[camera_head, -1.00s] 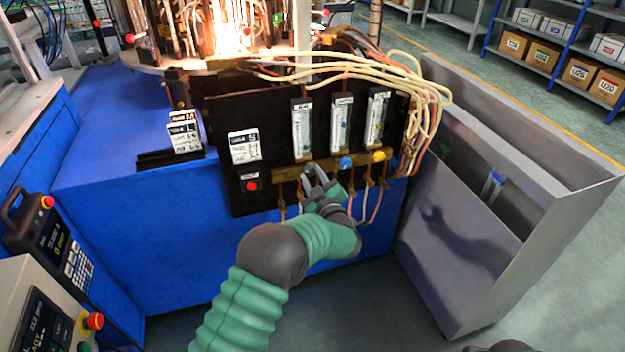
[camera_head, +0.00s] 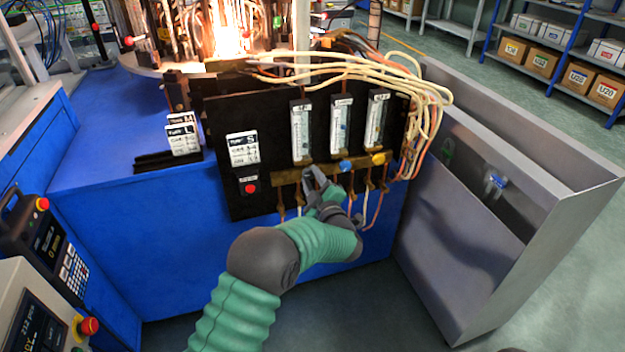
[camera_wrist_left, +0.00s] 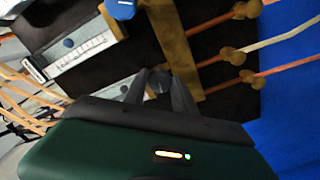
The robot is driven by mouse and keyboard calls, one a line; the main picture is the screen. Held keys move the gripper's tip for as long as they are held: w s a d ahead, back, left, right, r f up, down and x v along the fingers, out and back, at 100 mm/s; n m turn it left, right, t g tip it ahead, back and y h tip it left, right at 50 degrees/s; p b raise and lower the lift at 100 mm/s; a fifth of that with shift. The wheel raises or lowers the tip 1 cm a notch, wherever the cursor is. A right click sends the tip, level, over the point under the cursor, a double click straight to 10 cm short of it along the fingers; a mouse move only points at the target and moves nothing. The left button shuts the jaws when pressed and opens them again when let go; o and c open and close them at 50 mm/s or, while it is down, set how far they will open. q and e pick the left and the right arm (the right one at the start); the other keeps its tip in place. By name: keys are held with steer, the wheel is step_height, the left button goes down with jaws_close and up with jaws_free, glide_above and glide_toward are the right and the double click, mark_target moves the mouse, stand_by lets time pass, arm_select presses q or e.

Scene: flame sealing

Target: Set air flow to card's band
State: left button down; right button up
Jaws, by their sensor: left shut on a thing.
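A card marked S (camera_head: 243,149) is on the black panel (camera_head: 270,205). To its right are three upright flow tubes: left (camera_head: 301,130), middle (camera_head: 341,125) and right (camera_head: 376,118). Their scales and float levels are too small to read. Below them runs a brass bar (camera_head: 290,175) with a blue knob (camera_head: 346,165) and a yellow knob (camera_head: 378,158). My left gripper (camera_head: 313,176) is at the bar below the left tube, shut on a dark grey knob (camera_wrist_left: 160,82). In the left wrist view, the fingers sit on both sides of that knob. My right gripper is not in view.
Cards marked L (camera_head: 183,138) and M stand in a black holder on the blue cabinet. A red button (camera_head: 250,188) is on the panel. A bright flame burns above.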

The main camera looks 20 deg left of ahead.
arm_select(q)
steer(key=shift+f, duration=0.1)
steer(key=c, duration=1)
jaws_free()
steer(key=shift+c, duration=0.2)
steer(key=p+v, duration=0.4)
steer(key=v, duration=1.2)
steer(key=shift+s+d, duration=0.3)
